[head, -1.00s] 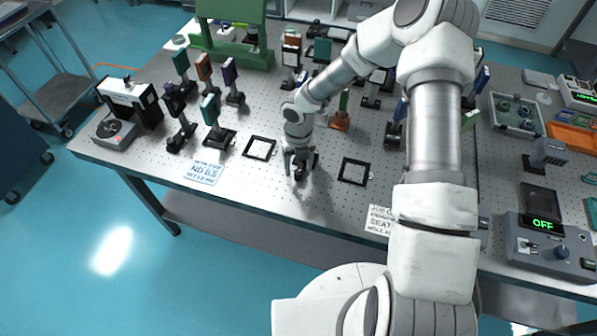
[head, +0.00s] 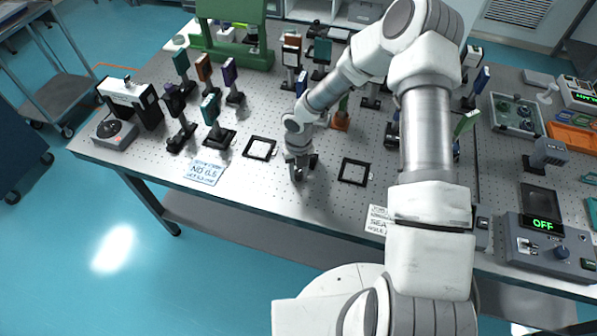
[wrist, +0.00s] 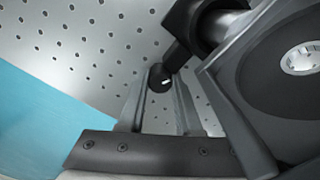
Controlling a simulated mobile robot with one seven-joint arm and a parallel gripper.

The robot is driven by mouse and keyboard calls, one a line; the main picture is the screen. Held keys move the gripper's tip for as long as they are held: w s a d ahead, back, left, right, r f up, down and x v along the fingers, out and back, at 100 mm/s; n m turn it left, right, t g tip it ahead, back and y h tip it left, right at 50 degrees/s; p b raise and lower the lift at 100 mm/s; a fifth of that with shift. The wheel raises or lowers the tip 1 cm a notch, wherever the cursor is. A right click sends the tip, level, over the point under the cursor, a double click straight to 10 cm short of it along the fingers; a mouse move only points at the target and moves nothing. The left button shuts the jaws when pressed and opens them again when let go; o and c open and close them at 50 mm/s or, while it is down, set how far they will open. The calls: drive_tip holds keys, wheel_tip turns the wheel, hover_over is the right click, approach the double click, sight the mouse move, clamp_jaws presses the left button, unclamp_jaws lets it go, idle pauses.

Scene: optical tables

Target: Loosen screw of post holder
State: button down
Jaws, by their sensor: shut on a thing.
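The post holder (wrist: 187,30) is a dark upright cylinder in the wrist view, with a shiny metal post in it. Its screw (wrist: 160,79) has a small round black head that sticks out toward my gripper. My gripper (wrist: 160,90) is shut on the screw head, with one finger on each side of it. In the head view my gripper (head: 298,172) points down near the front edge of the table, between two flat black frames. There my wrist hides most of the post holder.
The perforated optical table (head: 255,190) has a flat black frame on the left (head: 259,148) and another on the right (head: 354,172). Several mounted optics stand farther back. A control box reading OFF (head: 548,240) sits at right.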

sight(298, 172)
drive_tip(key=shift+m+b, duration=0.35)
drive_tip(key=shift+m, duration=0.45)
drive_tip(key=c, duration=0.6)
unclamp_jaws()
wheel_tip(298, 172, up, 17)
drive_tip(key=shift+r, duration=0.2)
